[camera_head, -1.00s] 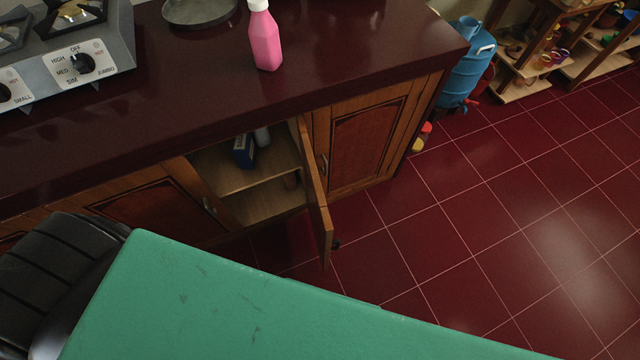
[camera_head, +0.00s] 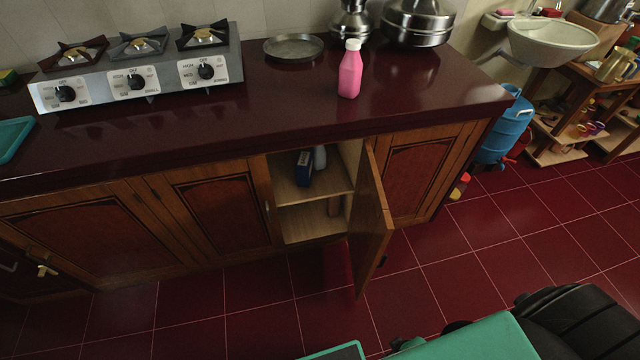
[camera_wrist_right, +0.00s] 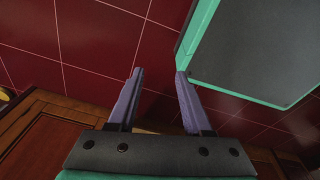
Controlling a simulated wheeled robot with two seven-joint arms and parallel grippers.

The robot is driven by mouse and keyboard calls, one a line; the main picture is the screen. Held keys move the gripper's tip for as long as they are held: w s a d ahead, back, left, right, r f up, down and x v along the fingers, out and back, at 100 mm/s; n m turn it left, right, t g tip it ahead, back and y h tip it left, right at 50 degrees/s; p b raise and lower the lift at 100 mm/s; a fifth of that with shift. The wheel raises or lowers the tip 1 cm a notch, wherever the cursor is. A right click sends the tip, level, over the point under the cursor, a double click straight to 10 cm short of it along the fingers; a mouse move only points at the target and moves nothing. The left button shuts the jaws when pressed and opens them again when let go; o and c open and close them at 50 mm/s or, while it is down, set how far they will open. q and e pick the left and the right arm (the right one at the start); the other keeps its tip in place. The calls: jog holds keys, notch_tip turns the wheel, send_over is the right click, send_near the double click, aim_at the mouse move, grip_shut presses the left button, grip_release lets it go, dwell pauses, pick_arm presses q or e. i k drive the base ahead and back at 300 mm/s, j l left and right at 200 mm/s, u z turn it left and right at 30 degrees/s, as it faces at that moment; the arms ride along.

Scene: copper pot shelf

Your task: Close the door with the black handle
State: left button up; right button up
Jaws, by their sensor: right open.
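The wooden cabinet door (camera_head: 369,224) stands open in the head view, swung out from the counter front, with its edge towards me. My left gripper is not in view.
A blue box (camera_head: 303,168) stands on the cabinet's upper shelf. The dark red counter (camera_head: 200,125) holds a stove (camera_head: 140,72), a pink bottle (camera_head: 350,70) and metal pots. A blue barrel (camera_head: 505,128) stands right of the counter. The tiled floor (camera_head: 470,235) before the door is clear.

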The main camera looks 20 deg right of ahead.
aim_at(370, 229)
jog(key=l+u, duration=0.4)
jog(key=l, duration=1.85)
